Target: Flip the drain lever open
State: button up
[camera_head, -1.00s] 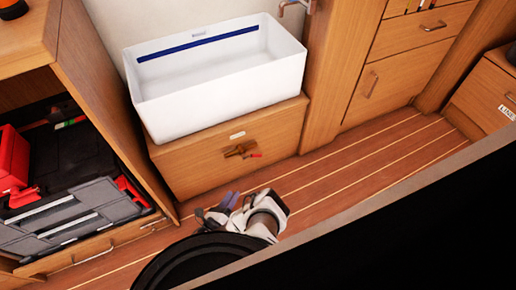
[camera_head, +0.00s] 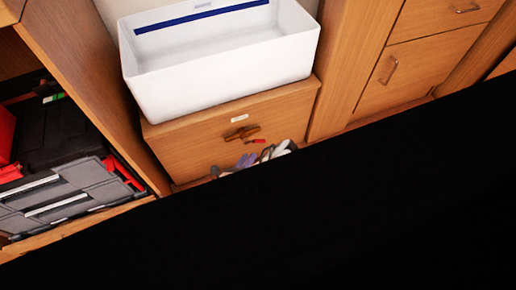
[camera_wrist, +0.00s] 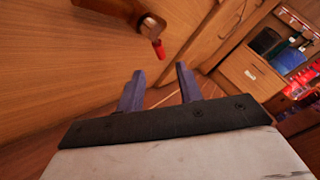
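The drain lever, with its red-tipped handle (camera_head: 256,141), sits on a brass valve (camera_head: 242,132) on the wooden cabinet front below the white sink. In the wrist view the red handle tip (camera_wrist: 159,48) hangs from the brass valve (camera_wrist: 150,26) at the upper middle. My gripper (camera_wrist: 159,82) is open and empty, its two purple fingers apart. The handle is beyond the fingertips, slightly above them in the picture, and not between them. In the head view my gripper (camera_head: 245,160) is just below the valve and partly hidden by a large black shape.
The white sink (camera_head: 225,75) stands on the wooden cabinet (camera_head: 190,150). Open shelving with a black and red toolbox (camera_head: 80,185) is at the left. Drawers (camera_head: 425,70) are at the right. A black shape covers the lower right of the head view.

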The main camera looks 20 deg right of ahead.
jog(key=b+x, duration=0.4)
jog(key=x, duration=0.4)
jog(key=shift+b, duration=0.3)
grip_shut()
